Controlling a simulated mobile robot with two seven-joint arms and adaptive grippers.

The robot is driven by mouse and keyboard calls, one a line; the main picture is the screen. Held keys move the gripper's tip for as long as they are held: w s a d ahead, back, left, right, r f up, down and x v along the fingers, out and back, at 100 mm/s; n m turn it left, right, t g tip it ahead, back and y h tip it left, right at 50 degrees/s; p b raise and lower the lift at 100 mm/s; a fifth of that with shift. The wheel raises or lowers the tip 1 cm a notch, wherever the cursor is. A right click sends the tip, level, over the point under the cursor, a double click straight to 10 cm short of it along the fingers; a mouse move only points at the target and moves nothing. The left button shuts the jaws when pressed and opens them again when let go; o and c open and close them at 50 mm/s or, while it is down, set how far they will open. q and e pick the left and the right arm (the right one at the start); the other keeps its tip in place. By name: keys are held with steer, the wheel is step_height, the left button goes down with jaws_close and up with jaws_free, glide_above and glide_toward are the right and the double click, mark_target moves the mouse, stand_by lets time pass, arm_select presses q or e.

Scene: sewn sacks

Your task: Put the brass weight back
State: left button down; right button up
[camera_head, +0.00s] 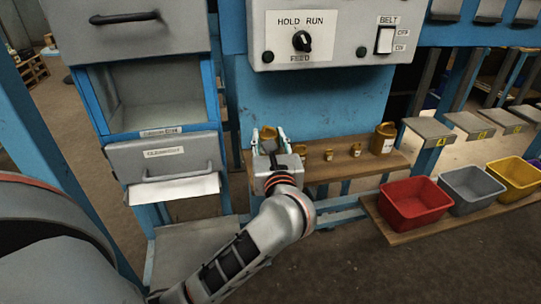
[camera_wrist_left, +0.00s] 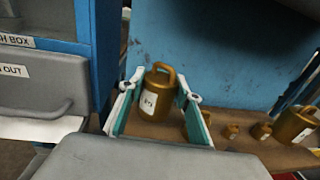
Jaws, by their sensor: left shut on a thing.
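A large brass weight (camera_head: 269,133) with a loop handle is between the fingers of my left gripper (camera_head: 269,142), at the left end of the wooden shelf. In the left wrist view the weight (camera_wrist_left: 155,101) is upright, with a white label facing me. The left gripper (camera_wrist_left: 162,92) is shut on it. I cannot tell whether its base touches the shelf. On the shelf (camera_head: 340,168), several smaller brass weights stand in a row to the right, with a larger labelled one (camera_head: 384,138) at the far right. My right gripper is not in view.
A blue panel (camera_head: 310,105) rises behind the shelf, under a control box (camera_head: 345,50) with a knob and belt switch. A grey drawer cabinet (camera_head: 165,155) stands close on the left. Red (camera_head: 412,204), grey (camera_head: 470,190) and yellow bins stand lower right.

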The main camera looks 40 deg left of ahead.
arm_select(q)
step_height(320, 180, down, 3)
steer(key=shift+f+b, duration=0.2)
steer(key=shift+b, duration=0.25)
steer(key=shift+f, duration=0.5)
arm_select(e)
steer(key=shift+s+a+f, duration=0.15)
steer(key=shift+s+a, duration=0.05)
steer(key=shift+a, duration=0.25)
arm_select(q)
steer(key=shift+f, duration=0.15)
steer(key=c, duration=1.4)
jaws_free()
steer(key=shift+f, duration=0.15)
steer(key=shift+c, duration=0.2)
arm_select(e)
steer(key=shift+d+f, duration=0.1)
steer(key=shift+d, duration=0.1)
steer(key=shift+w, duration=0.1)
